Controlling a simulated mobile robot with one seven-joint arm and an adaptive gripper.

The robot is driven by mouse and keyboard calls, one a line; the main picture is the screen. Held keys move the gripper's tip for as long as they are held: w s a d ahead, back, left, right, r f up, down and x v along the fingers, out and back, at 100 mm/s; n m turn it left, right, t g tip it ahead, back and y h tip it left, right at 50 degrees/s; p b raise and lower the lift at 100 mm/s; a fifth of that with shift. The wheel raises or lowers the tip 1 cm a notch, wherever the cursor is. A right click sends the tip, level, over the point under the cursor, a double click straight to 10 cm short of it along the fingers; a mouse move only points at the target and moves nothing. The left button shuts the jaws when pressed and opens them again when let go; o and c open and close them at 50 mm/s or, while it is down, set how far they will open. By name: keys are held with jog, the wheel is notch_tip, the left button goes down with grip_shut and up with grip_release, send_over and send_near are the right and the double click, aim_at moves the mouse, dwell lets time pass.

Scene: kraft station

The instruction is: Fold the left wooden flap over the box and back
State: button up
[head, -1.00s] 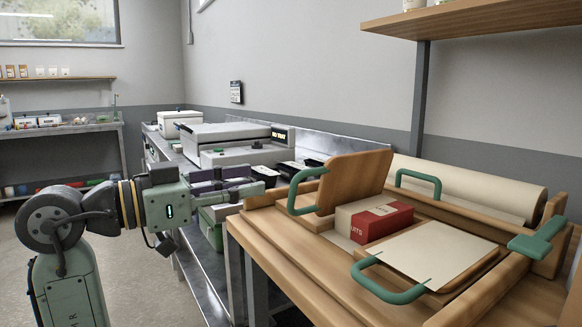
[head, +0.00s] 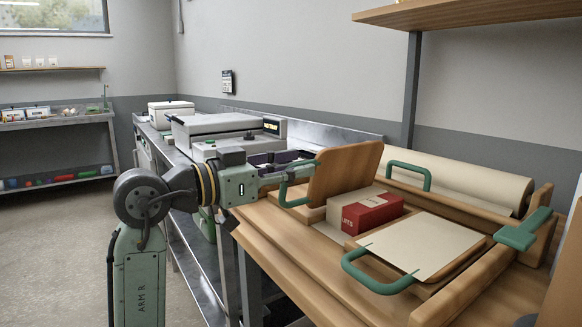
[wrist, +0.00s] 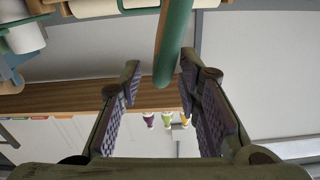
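The left wooden flap (head: 344,171) stands raised and tilted at the left side of the box. Its green handle (head: 284,190) faces my arm. The box (head: 365,212), red and cream, lies in the wooden station between the flaps. My gripper (head: 306,168) reaches the left flap's handle from the left. In the wrist view my gripper (wrist: 160,78) is open, with a green handle bar (wrist: 172,45) between its two fingertips. I cannot tell whether the fingers touch it.
The near flap (head: 440,262) lies flat with a cream sheet and a green handle (head: 378,274). A far green handle (head: 410,166), a paper roll (head: 460,181) and a green lever (head: 524,232) lie beyond. A grey machine (head: 215,135) stands behind my arm.

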grip_shut()
dwell(0.8)
